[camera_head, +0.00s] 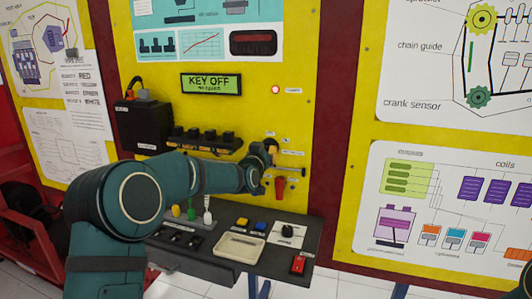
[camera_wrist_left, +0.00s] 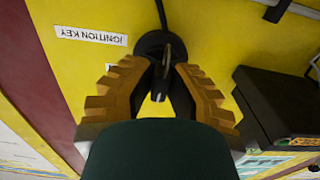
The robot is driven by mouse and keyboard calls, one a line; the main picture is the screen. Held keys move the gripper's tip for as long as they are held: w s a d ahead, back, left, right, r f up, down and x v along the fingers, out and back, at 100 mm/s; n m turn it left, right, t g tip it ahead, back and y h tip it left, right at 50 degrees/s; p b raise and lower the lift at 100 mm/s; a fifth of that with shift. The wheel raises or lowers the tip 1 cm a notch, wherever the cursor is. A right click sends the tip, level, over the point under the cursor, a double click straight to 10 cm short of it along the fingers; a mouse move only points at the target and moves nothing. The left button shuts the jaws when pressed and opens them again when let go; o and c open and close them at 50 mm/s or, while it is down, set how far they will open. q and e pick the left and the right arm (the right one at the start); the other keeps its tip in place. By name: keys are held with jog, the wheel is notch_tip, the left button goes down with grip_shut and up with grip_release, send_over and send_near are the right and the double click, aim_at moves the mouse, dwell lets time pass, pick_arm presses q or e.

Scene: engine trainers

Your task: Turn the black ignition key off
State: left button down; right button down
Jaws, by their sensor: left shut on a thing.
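My left gripper (camera_head: 272,163) reaches the yellow panel from the left in the head view. In the left wrist view its two ridged orange-brown fingers (camera_wrist_left: 160,72) are closed in on the black ignition key (camera_wrist_left: 158,88) from both sides. The key sits in a round black switch (camera_wrist_left: 152,42) on the yellow panel, with a metal ring hanging at it. A white "IGNITION KEY" label (camera_wrist_left: 91,36) is beside it, upside down in this view. The gripper hides most of the key in the head view. The display (camera_head: 211,83) reads "KEY OFF". My right gripper is not in view.
A small red lamp (camera_head: 275,89) glows right of the display. A red-orange handle (camera_head: 280,187) hangs just below the gripper. A dark shelf (camera_head: 262,268) below holds a pale tray (camera_head: 239,258) and small parts. A black box (camera_head: 143,126) is mounted on the left.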

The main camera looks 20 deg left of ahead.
pick_arm(q)
jog(key=shift+r, duration=0.15)
jog(key=c, duration=1)
grip_release()
jog(key=s, duration=1.2)
jog(key=shift+a, duration=0.2)
